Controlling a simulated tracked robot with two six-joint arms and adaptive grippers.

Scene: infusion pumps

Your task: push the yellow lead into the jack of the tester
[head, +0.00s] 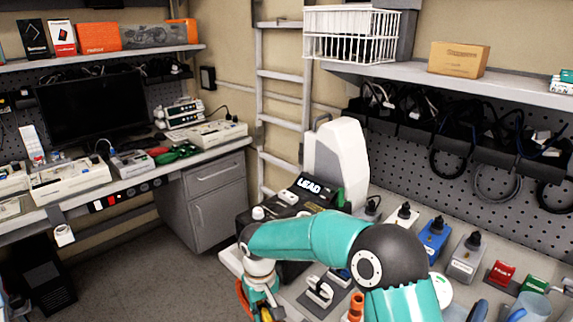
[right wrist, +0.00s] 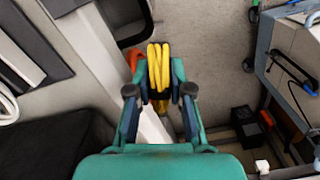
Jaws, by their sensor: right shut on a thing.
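The yellow lead (right wrist: 158,66) shows in the right wrist view as a bundle of yellow loops. My right gripper (right wrist: 159,92) is shut on it. In the head view this gripper (head: 262,300) hangs low, beside the front edge of the bench and in front of the tester; only a little yellow shows there. My left gripper is in neither view.
A white upright device (head: 338,160) stands behind the tester. Blue and grey boxes with black knobs (head: 433,238) line the bench to the right. A clamp-like part (head: 320,291) lies near the bench front. Open floor (head: 190,275) lies to the left.

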